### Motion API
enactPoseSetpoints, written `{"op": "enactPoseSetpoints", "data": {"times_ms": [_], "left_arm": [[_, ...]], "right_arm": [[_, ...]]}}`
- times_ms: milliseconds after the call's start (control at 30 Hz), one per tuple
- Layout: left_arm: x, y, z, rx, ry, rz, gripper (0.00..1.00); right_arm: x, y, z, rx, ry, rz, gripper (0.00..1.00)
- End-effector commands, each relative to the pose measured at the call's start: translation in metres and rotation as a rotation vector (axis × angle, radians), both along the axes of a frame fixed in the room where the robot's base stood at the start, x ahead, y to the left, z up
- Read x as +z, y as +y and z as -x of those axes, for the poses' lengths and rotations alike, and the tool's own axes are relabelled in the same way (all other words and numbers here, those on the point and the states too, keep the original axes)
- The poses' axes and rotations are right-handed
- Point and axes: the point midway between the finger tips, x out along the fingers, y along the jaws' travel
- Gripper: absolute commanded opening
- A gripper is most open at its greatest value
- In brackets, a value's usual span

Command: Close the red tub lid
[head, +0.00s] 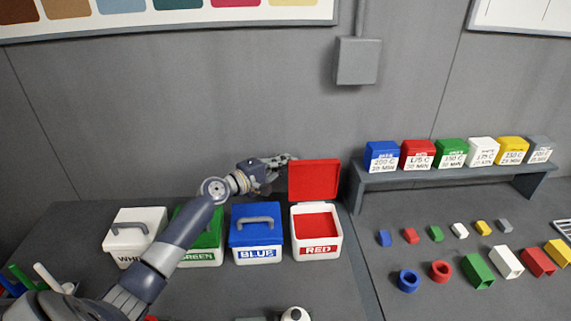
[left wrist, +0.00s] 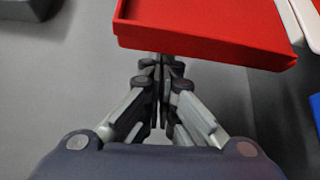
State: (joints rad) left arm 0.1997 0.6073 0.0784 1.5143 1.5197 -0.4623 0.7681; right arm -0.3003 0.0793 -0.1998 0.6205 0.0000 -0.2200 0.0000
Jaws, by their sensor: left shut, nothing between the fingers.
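The red tub (head: 317,243) is a white box with a RED label at the right end of the tub row. Red powder or a red inside shows in its open top. Its red lid (head: 314,180) stands raised, upright at the back of the tub. My left gripper (head: 290,159) is shut and empty, at the upper left corner of the raised lid; I cannot tell whether they touch. In the left wrist view the shut fingers (left wrist: 160,95) are just below the edge of the red lid (left wrist: 210,25). My right gripper is not in view.
White (head: 135,232), green (head: 203,240) and blue (head: 256,238) tubs stand left of the red one, lids down. A shelf (head: 450,175) with several coloured boxes stands right, with small coloured parts before it. The grey wall is close behind.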

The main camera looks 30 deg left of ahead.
Motion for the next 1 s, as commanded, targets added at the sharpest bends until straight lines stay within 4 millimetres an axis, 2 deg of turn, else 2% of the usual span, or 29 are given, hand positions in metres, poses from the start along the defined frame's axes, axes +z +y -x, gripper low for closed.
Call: {"op": "enactPoseSetpoints", "data": {"times_ms": [567,767,1000], "left_arm": [[0.003,-0.008,0.010,-0.002,-0.075,-0.057,0.00],[0.007,-0.016,0.021,-0.002,-0.075,-0.058,0.00],[0.014,-0.030,0.039,-0.002,-0.183,-0.139,0.00]], "right_arm": [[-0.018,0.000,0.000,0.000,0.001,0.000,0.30],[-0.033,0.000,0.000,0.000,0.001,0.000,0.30],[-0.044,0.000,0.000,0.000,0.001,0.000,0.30]]}}
